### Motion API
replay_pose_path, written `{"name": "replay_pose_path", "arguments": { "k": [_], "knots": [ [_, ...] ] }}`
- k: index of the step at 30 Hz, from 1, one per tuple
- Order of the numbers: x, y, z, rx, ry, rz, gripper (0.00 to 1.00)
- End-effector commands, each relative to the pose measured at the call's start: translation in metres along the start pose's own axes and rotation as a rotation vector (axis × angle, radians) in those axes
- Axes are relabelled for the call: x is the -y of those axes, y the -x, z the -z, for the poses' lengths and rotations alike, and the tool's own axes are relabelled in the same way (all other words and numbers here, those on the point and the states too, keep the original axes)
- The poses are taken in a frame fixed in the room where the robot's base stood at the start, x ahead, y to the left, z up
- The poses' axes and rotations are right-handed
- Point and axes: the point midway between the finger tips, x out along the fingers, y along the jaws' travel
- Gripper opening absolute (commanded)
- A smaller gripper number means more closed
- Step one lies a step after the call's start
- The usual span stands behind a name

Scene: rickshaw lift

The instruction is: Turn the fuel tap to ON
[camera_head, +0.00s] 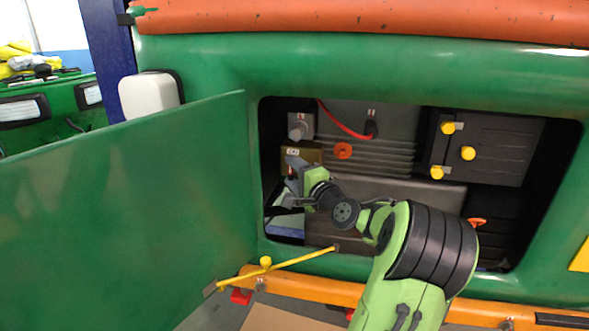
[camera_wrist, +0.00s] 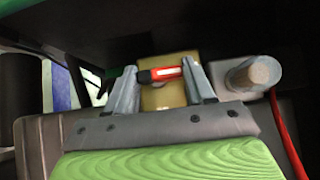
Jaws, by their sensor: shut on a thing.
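The fuel tap's brass-coloured body (camera_head: 313,155) is inside the open compartment, at its left side. In the wrist view the tap body (camera_wrist: 168,97) is behind a short red lever (camera_wrist: 165,73) with a black end and a pale marking. The lever lies nearly level across that picture. My gripper (camera_wrist: 160,76) is shut on the lever, with one grey finger at each end of it. In the head view my gripper (camera_head: 294,165) is in front of the tap and hides the lever and part of the body.
An orange-red knob (camera_head: 343,151) and a dark box with yellow caps (camera_head: 495,150) are farther right. The open green door (camera_head: 130,200) and yellow rod (camera_head: 290,262) flank the opening.

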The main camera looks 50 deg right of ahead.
Motion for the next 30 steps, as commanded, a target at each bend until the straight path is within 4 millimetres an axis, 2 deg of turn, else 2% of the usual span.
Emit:
{"name": "replay_pose_path", "arguments": {
  "k": [8,9,13,14,23,26,30],
  "knots": [
    [0.000,0.000,0.000,0.001,0.015,-0.018,0.23],
    [-0.001,0.000,0.000,0.001,0.015,-0.018,0.56],
    [0.000,0.000,0.000,0.001,0.014,-0.018,0.76],
    [0.000,0.000,0.000,0.001,0.014,-0.018,0.79],
    [0.000,0.004,0.001,-0.001,0.014,-0.018,0.79],
    [0.000,0.019,0.002,-0.005,0.014,-0.020,0.79],
    [0.001,0.058,0.002,-0.009,0.012,-0.019,0.79]
  ]
}}
